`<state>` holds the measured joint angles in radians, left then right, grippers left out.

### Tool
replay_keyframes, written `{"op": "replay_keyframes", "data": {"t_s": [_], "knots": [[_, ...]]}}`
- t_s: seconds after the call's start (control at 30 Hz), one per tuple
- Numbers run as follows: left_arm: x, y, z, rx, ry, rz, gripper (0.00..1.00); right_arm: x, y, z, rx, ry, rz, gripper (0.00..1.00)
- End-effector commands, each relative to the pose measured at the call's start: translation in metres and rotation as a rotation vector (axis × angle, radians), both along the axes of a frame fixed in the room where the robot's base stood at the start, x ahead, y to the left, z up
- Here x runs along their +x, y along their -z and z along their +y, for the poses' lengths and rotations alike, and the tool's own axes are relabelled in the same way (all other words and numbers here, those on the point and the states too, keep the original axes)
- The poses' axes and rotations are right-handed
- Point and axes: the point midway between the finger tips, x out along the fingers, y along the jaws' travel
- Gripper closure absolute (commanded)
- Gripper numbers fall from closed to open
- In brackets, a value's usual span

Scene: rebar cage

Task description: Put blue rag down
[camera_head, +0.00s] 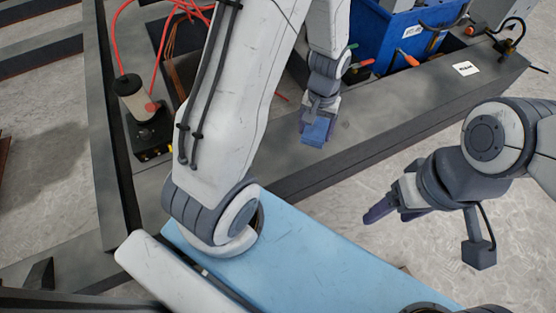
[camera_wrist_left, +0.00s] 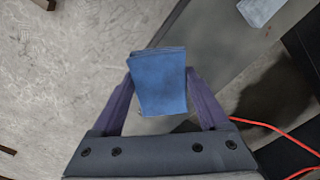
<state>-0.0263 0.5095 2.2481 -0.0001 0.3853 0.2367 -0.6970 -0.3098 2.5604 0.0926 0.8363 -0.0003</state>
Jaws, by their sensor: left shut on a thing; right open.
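The blue rag (camera_wrist_left: 158,84) is a small folded cloth between the two purple fingers of my left gripper (camera_wrist_left: 160,98) in the left wrist view. In the head view my left gripper (camera_head: 318,117) hangs at upper centre, shut on the rag (camera_head: 317,132), which shows at its tips over the inner side of a grey beam. Whether the rag touches anything below is unclear. My right gripper (camera_head: 383,206) is at the right, open and empty, over the pale floor.
A blue bin (camera_head: 392,45) with tools stands at the back. A grey steel beam (camera_head: 400,120) runs diagonally, with a white label (camera_head: 466,68). A dark device with a pale cylinder (camera_head: 135,98) and red cables are at left. A pale blue piece (camera_wrist_left: 260,10) lies top right in the wrist view.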

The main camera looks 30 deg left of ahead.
Motion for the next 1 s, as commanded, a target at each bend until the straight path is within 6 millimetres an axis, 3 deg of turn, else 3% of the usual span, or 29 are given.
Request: {"op": "replay_keyframes", "data": {"t_s": [0.03,0.1,0.33,0.7,0.83,1.0], "knots": [[-0.001,0.024,-0.001,0.000,-0.010,0.000,0.74,0.000,0.022,0.000,0.000,0.000,0.000,0.29],[-0.002,0.034,-0.001,0.000,-0.024,-0.001,0.74,0.000,0.030,0.000,0.000,0.000,0.000,0.29],[-0.004,0.053,0.008,0.000,-0.047,-0.001,0.74,0.000,0.045,0.000,0.001,0.000,-0.001,0.29],[-0.009,0.103,0.088,0.000,-0.052,-0.001,0.74,0.000,0.087,0.000,0.001,0.000,-0.001,0.29],[-0.010,0.112,0.107,0.000,-0.048,-0.002,0.74,0.000,0.096,0.000,0.001,0.000,-0.001,0.29],[-0.011,0.117,0.116,0.000,-0.044,-0.001,0.74,0.000,0.100,0.000,0.001,0.000,-0.001,0.29]]}}
